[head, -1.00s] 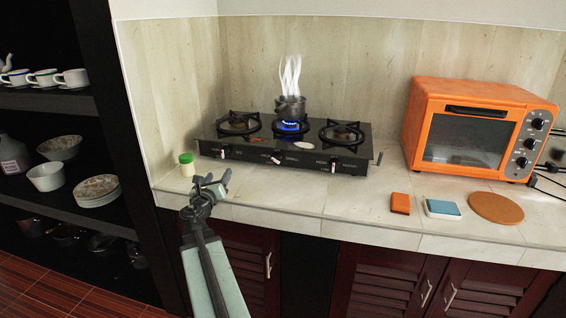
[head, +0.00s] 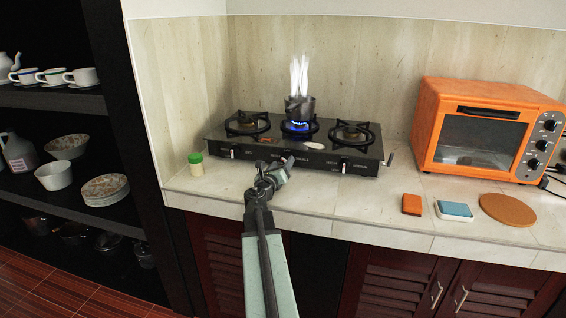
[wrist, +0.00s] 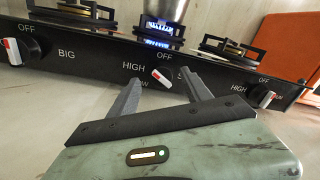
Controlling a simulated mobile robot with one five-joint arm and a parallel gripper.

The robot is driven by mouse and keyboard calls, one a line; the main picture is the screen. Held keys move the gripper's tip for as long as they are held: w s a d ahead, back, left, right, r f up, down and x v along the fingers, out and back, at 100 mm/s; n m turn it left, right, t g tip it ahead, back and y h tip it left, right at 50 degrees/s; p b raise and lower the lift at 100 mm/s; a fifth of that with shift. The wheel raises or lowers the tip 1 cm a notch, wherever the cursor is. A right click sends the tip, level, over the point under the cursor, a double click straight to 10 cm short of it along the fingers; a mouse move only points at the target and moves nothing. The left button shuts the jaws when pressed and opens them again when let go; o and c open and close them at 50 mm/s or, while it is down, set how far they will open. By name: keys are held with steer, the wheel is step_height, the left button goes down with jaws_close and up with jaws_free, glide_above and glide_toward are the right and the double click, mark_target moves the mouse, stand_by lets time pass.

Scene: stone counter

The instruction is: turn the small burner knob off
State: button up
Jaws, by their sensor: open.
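The small burner knob (wrist: 161,75) is the middle knob on the stove (head: 209,144), black with a white and red bar. Its bar is tilted, and OFF is printed above it. The label to its right begins with S and is partly hidden by a finger. My gripper (wrist: 162,78) is open, with one finger on each side of this knob in the wrist view. I cannot tell whether they touch it. In the head view my gripper (head: 274,164) is at the stove's front and hides the knob. A blue flame (head: 298,126) burns on the middle burner.
A steaming pot (head: 299,108) sits over the flame. Other knobs are at the left (wrist: 12,50) and right (wrist: 265,98). A green-capped jar (head: 196,168) stands left of the stove. An orange oven (head: 430,130) and a sponge (head: 411,204) are to the right.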

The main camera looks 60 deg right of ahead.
mark_target(286, 160)
steer(key=x, duration=0.2)
steer(key=shift+w+d, duration=0.15)
steer(key=shift+d, duration=0.15)
steer(key=c, duration=1.2)
steer(key=shift+a, duration=0.1)
jaws_close()
steer(key=m+p, duration=0.1)
steer(key=m, duration=0.5)
steer(key=shift+r+y, duration=0.15)
steer(key=shift+y, duration=0.15)
steer(key=m, duration=0.5)
steer(key=shift+s+d+m+t, duration=0.2)
steer(key=shift+s+m+t, duration=0.1)
